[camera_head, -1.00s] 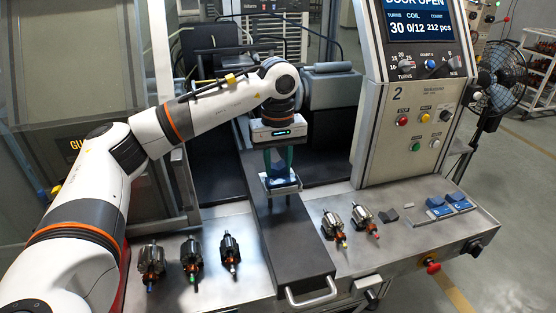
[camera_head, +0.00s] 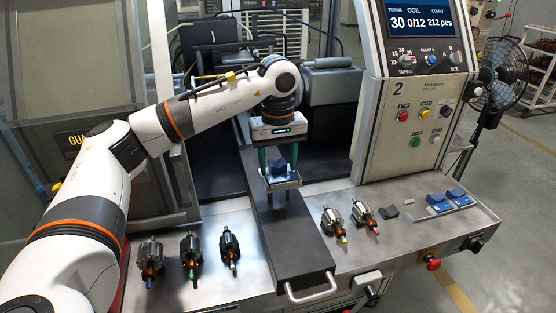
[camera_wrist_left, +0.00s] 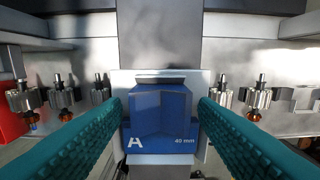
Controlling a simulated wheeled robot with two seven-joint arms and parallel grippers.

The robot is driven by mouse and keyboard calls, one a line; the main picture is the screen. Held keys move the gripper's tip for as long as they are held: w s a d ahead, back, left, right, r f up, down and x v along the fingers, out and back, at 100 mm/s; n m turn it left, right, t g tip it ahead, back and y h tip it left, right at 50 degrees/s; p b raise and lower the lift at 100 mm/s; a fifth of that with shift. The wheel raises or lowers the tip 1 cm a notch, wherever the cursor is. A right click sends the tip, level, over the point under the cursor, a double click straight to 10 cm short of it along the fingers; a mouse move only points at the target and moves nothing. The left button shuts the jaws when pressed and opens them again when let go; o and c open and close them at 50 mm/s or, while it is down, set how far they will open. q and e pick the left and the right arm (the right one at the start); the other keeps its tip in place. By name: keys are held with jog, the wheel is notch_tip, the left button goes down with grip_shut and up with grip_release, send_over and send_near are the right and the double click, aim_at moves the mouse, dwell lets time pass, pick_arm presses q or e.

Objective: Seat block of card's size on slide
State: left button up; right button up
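A blue block (camera_head: 279,168) with a V-shaped top and the marks "A" and "40 mm" sits in the pale metal seat (camera_head: 283,184) on the dark slide (camera_head: 290,235). It also shows in the left wrist view (camera_wrist_left: 160,115). My left gripper (camera_head: 279,172) points straight down over the seat. Its green fingers stand on either side of the block, with a narrow gap showing at each side. The block's underside is hidden. Two more blue blocks (camera_head: 438,201) lie on the right of the bench. My right gripper is not in view.
Several armatures stand on the bench (camera_head: 215,290), left of the slide (camera_head: 190,255) and right of it (camera_head: 333,224). A dark grey piece (camera_head: 389,212) lies near the right pair. The control panel (camera_head: 420,105) rises behind. The slide has a front handle (camera_head: 310,292).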

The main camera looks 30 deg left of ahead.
pick_arm(q)
jog(key=shift+r, duration=0.1)
jog(key=shift+r, duration=0.3)
notch_tip(320, 180, up, 5)
jog(key=shift+f+b, duration=0.1)
jog(key=shift+b, duration=0.75)
notch_tip(320, 180, up, 6)
jog(key=shift+r+p, duration=0.2)
jog(key=shift+p, duration=0.55)
